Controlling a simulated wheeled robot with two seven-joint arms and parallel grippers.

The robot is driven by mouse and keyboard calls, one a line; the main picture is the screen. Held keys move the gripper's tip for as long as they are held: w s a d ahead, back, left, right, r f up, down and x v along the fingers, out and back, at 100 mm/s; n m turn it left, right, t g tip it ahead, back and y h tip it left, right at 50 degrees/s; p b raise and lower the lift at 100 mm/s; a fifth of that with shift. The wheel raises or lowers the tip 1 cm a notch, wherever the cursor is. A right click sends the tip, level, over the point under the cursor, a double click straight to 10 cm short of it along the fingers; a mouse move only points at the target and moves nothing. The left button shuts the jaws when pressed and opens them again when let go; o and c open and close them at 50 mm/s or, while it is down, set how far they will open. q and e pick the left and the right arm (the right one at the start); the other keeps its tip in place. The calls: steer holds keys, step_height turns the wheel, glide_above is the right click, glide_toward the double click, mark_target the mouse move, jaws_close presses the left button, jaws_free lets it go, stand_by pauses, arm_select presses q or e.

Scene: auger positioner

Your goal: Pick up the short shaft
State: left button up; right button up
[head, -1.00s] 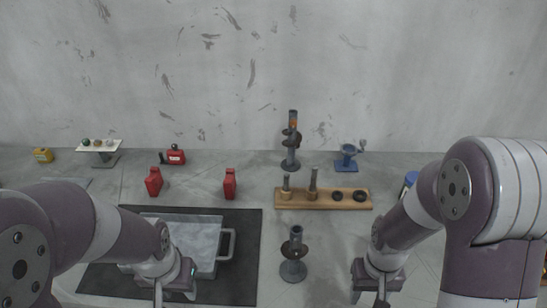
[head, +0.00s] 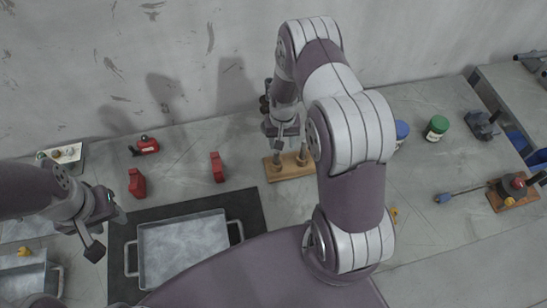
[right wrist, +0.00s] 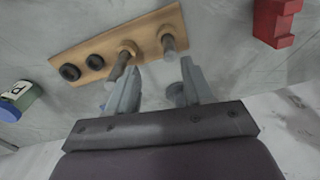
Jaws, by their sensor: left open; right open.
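The short shaft is most likely the lower grey post (right wrist: 168,43) in the right wrist view, upright in a wooden board (right wrist: 85,48). A longer grey post (right wrist: 122,66) stands beside it, closer to the board's two black rings. In the head view the short shaft (head: 277,159) is the left post on the board. My right gripper (right wrist: 158,68) is open and empty, its fingers pointing toward the posts; it touches neither as far as I can tell. In the head view it hangs just above the board. My left gripper (head: 108,232) is open and empty above the dark mat's left side.
A grey tray (head: 183,216) lies on the dark mat (head: 252,212). In the right wrist view a red block (right wrist: 277,22) is at the upper right. A green-capped jar (head: 437,128) stands right of my right arm, which hides much of the table.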

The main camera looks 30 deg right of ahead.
mark_target(277, 156)
steer(key=f+b, duration=0.1)
steer(key=f, duration=0.1)
steer(key=w+f+b, duration=0.1)
steer(key=f, duration=0.2)
steer(key=a+f+b, duration=0.1)
steer(key=f, duration=0.1)
steer(key=shift+w+f+b, duration=0.15)
steer(key=shift+w+b, duration=0.2)
steer(key=shift+b, duration=0.05)
step_height(277, 156, down, 3)
steer(key=shift+s+b, duration=0.15)
steer(key=shift+b, duration=1.1)
steer(key=shift+s+d, duration=0.1)
steer(key=shift+s, duration=0.1)
steer(key=shift+r, duration=0.2)
steer(key=shift+w+f, duration=0.1)
steer(key=shift+w, duration=0.1)
steer(key=c, duration=0.6)
jaws_close()
arm_select(q)
step_height(277, 156, down, 8)
steer(key=w, duration=0.1)
steer(key=shift+a+r, duration=0.15)
steer(key=shift+a, duration=0.1)
